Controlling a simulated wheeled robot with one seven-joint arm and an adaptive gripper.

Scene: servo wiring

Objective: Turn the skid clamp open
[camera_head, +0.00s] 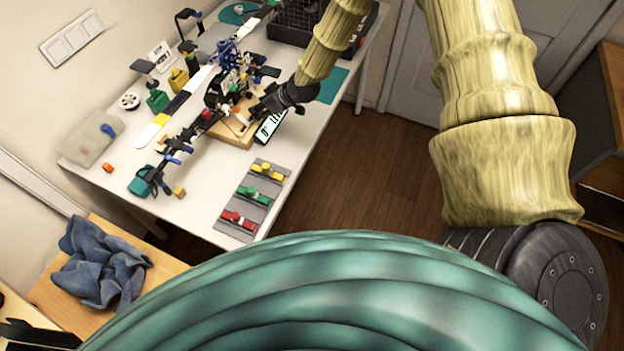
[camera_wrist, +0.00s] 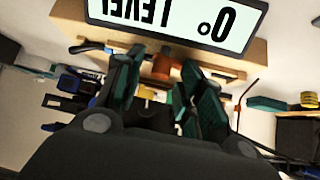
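A wooden block (camera_head: 232,133) with a "0° LEVEL" display (camera_head: 270,124) stands on the white table, under a model helicopter (camera_head: 225,90). In the wrist view the display (camera_wrist: 178,22) is upside down on the wooden block (camera_wrist: 235,68). An orange part (camera_wrist: 165,62) on the block's side looks like the skid clamp; its turn position is hard to read. My gripper (camera_wrist: 158,85) has its two green-padded fingers apart, on either side of the space just in front of the orange part. Contact cannot be made out. In the head view my gripper (camera_head: 262,107) is at the block, its fingertips mostly hidden.
A grey tray (camera_head: 243,207) with red, green and yellow servo-like parts lies at the table's near edge. Green and yellow weights (camera_head: 157,100) stand left of the helicopter. A dark crate (camera_head: 295,22) is at the back. A blue cloth (camera_head: 100,262) lies on a separate wooden surface.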

